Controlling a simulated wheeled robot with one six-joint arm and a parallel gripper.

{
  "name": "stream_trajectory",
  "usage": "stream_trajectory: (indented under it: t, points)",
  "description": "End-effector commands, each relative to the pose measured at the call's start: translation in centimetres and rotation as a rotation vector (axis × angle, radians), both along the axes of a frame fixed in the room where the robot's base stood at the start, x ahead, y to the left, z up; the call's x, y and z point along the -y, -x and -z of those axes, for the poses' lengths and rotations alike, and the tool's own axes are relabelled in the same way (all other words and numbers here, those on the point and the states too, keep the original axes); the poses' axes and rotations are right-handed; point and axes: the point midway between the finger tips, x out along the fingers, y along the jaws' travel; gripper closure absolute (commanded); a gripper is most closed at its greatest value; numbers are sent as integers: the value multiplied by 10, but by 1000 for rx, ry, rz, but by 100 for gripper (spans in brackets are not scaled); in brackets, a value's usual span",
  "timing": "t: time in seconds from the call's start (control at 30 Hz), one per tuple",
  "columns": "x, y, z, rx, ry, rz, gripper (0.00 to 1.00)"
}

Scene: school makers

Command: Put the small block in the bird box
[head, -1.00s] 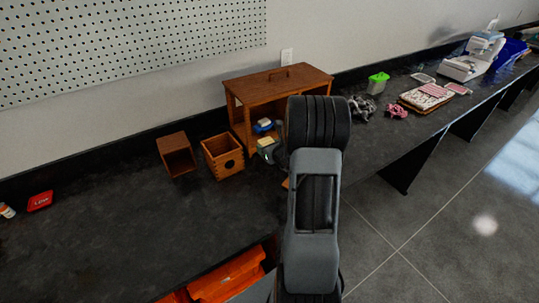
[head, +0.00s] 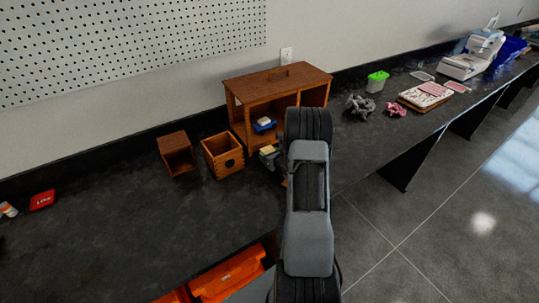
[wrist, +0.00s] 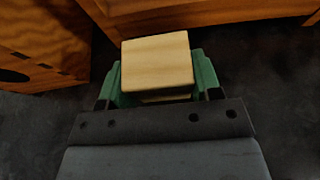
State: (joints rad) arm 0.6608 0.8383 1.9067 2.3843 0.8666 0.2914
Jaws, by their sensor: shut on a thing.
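The small block (wrist: 157,62) is pale wood with square edges. My gripper (wrist: 157,82) is shut on it, with a green finger on each side in the wrist view. In the head view the block (head: 267,150) is held above the counter, just right of the bird box (head: 231,165). The bird box is an open-topped wooden box with a round hole in its front. Its side (wrist: 40,45) and dark hole show at the left of the wrist view. My arm partly hides the gripper in the head view.
A small wooden box (head: 175,153) stands left of the bird box. A larger wooden cabinet (head: 285,76) stands behind the gripper, with a blue item (head: 264,127) in it. The dark counter (head: 120,220) is clear at the front left.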

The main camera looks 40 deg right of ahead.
Motion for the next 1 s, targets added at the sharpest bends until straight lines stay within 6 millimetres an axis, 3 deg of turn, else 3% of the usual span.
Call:
stream_trajectory:
  t: [0.33,0.37,0.6,1.0]
  points:
    - [0,0,5,1,0,0,66]
    - [0,0,3,0,0,0,39]
    - [0,0,3,0,0,0,16]
    - [1,6,-3,0,1,2,16]
